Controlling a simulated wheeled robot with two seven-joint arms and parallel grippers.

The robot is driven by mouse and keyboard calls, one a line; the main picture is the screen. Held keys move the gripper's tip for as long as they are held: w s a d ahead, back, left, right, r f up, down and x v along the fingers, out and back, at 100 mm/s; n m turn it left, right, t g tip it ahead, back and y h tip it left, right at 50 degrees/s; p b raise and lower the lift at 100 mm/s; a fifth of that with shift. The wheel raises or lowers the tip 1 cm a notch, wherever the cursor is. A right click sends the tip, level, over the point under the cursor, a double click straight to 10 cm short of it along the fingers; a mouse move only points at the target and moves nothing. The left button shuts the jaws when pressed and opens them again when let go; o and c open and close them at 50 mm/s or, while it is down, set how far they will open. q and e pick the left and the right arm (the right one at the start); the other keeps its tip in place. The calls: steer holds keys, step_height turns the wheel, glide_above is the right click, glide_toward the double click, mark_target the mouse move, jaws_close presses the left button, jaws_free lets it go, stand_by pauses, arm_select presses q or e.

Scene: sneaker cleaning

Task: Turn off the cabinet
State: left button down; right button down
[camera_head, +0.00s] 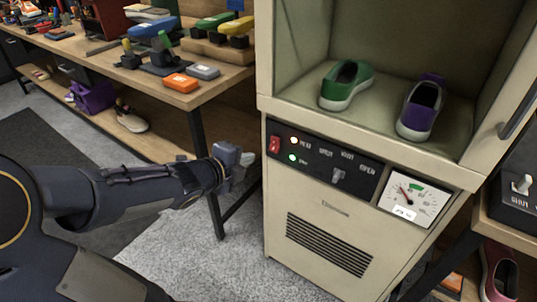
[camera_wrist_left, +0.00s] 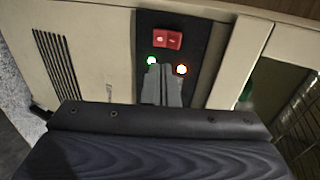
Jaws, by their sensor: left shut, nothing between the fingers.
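The beige cabinet (camera_head: 277,215) stands in the middle right of the head view, with its upper compartment open at the front. Its black control panel (camera_head: 322,175) has a red switch (camera_head: 275,144) at the left end. Two indicator lights beside the switch are lit, one pale orange and one green. My left gripper (camera_head: 245,163) is shut and empty, left of the panel and a little lower than the switch. In the left wrist view, the shut fingers (camera_wrist_left: 163,84) point toward the red switch (camera_wrist_left: 168,40), with the lights on either side. Contact cannot be told. My right gripper is out of view.
A green shoe (camera_head: 346,84) and a purple shoe (camera_head: 421,107) stand inside the cabinet. A dial gauge (camera_head: 411,198) sits right of the panel. A wooden workbench (camera_head: 209,92) with tools and a metal leg is close behind my left arm. Grey floor is clear between bench and cabinet.

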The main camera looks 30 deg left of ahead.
mark_target(274, 148)
arm_select(q)
steer(key=b+x, duration=0.4)
steer(key=x, duration=0.5)
steer(key=shift+w+f, duration=0.3)
steer(key=shift+w, duration=0.45)
